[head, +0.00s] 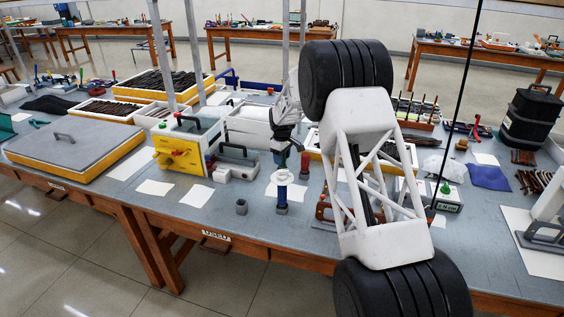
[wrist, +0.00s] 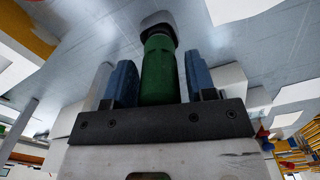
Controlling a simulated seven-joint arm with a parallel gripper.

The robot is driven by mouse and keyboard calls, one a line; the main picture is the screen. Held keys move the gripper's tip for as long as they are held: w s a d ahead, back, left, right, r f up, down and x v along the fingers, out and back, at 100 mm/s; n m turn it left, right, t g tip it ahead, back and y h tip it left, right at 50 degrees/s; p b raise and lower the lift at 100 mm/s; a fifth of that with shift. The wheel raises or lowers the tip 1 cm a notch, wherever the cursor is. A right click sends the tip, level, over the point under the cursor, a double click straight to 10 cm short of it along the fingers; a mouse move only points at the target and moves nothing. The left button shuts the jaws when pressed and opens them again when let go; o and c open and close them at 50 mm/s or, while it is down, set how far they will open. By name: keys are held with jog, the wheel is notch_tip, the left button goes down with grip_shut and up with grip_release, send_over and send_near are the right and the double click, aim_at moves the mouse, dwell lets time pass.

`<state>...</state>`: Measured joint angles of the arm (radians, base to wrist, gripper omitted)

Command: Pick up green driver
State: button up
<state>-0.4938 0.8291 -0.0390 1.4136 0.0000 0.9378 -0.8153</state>
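The green driver (wrist: 158,70) shows in the wrist view as a thick green handle with its far end at a grey, dark-rimmed cup (wrist: 158,20). My gripper (wrist: 160,82) has its two blue fingers on either side of the handle. The near end of the handle is hidden by the dark plate of my gripper. In the head view my gripper (head: 281,158) points down over the table, and I cannot make out the green handle there.
A red-handled tool (head: 305,164) is just right of my gripper. A yellow-and-grey device (head: 180,150) and a grey-lidded box (head: 75,145) are further left. White sheets lie on the table.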

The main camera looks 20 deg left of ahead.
jog(key=c, duration=0.8)
jog(key=shift+o, duration=0.2)
jog(key=shift+r, duration=0.15)
jog(key=shift+r, duration=4.9)
jog(key=shift+s+d+r, duration=0.2)
jog(key=shift+s+d, duration=0.1)
jog(key=shift+d, duration=0.1)
jog(key=s+d+r+n, duration=0.3)
jog(key=s+d+n, duration=0.1)
jog(key=s+d, duration=0.6)
jog(key=s+d+r+n, duration=0.4)
jog(key=s+d+n, duration=0.1)
jog(key=s+d, duration=0.5)
jog(key=shift+s+d+r, duration=0.2)
jog(key=shift+s+d, duration=0.1)
jog(key=shift+s, duration=0.25)
jog(key=shift+f, duration=0.15)
